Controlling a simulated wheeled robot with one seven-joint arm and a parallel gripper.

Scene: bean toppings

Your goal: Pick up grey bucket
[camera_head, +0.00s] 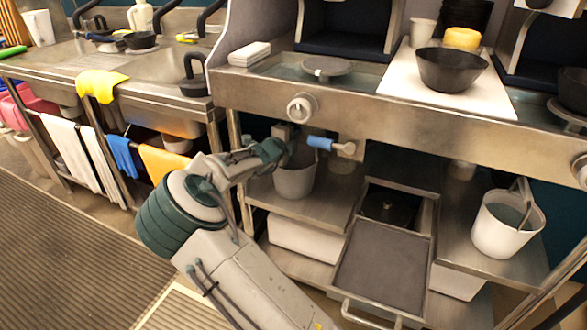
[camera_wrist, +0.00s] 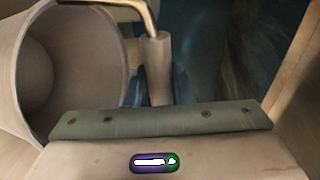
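The grey bucket (camera_head: 295,178) stands on the metal shelf under the counter, partly hidden by my gripper (camera_head: 275,151) at its upper left. In the wrist view, the bucket (camera_wrist: 90,75) shows at the left with its open mouth towards the camera. A bent metal wire leads to a cylindrical handle grip (camera_wrist: 158,58). The dark fingers of my gripper (camera_wrist: 159,88) lie close against both sides of this grip and look shut on it. The fingertips are partly hidden. I cannot tell whether the bucket is clear of the shelf.
A second bucket (camera_head: 507,226) with a raised handle stands on the right shelf. A pulled-out drawer (camera_head: 385,265) juts forward between them.

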